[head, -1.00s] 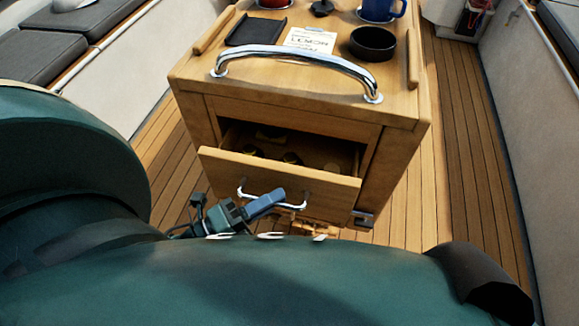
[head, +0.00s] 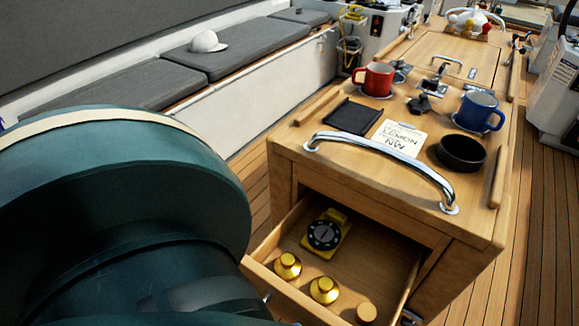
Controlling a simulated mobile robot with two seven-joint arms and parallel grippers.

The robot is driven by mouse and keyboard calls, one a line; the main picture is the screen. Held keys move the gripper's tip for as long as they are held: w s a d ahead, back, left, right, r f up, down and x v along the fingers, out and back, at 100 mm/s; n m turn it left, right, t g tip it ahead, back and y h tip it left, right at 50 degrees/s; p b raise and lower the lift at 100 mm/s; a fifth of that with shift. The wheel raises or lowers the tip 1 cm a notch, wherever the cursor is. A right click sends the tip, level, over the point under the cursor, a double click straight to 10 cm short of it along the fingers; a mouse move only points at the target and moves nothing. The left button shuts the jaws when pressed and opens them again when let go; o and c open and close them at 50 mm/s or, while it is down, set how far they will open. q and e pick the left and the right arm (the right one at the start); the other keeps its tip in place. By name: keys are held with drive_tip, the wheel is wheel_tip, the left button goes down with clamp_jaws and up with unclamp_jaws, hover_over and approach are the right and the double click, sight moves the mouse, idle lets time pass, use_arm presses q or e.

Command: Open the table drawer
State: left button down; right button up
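The wooden table (head: 455,240) stands right of centre. Its drawer (head: 380,265) is pulled well out, and its inside shows from above. In the drawer are a yellow device with a round black dial (head: 324,235), two brass knob-shaped pieces (head: 287,265) and a small round wooden-looking piece (head: 366,313). The drawer's front panel runs down to the bottom edge of the view, and its handle is mostly hidden. My large teal arm part fills the lower left. Neither gripper shows.
On the table top are a chrome rail (head: 385,158), a black tray (head: 351,117), a note card (head: 400,138), a black bowl (head: 461,152), a red mug (head: 374,79) and a blue mug (head: 479,110). A cushioned bench (head: 240,65) with a white cap (head: 208,41) lies left.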

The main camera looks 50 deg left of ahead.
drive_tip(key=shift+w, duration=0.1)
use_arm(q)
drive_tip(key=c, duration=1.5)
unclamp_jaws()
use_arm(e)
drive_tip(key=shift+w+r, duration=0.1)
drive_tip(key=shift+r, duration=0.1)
